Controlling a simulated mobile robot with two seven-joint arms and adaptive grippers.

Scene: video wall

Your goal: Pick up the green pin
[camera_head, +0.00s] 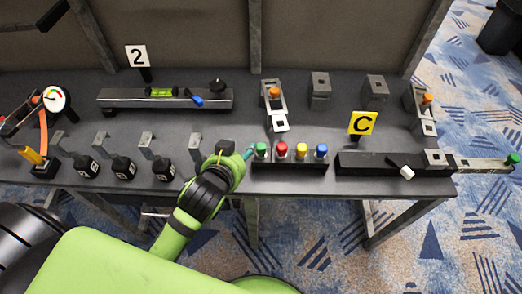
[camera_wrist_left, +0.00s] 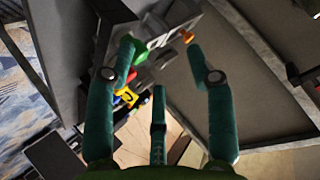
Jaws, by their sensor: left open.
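The green pin (camera_head: 261,150) stands upright at the left end of a dark block (camera_head: 290,166), beside a red pin (camera_head: 282,148), a yellow pin (camera_head: 301,150) and a blue pin (camera_head: 321,150). My left gripper (camera_head: 247,153) is just left of the green pin, with its teal fingers partly hidden behind its green wrist. In the left wrist view, the gripper (camera_wrist_left: 160,50) is open with fingers spread. The green pin (camera_wrist_left: 140,53) shows there close to the inner side of the left finger; I cannot tell whether they touch. My right gripper is not in view.
A yellow C sign (camera_head: 362,123) stands behind a dark bar at the right. Small black numbered weights (camera_head: 123,168) and metal brackets line the bench's left front. The bench middle is fairly clear.

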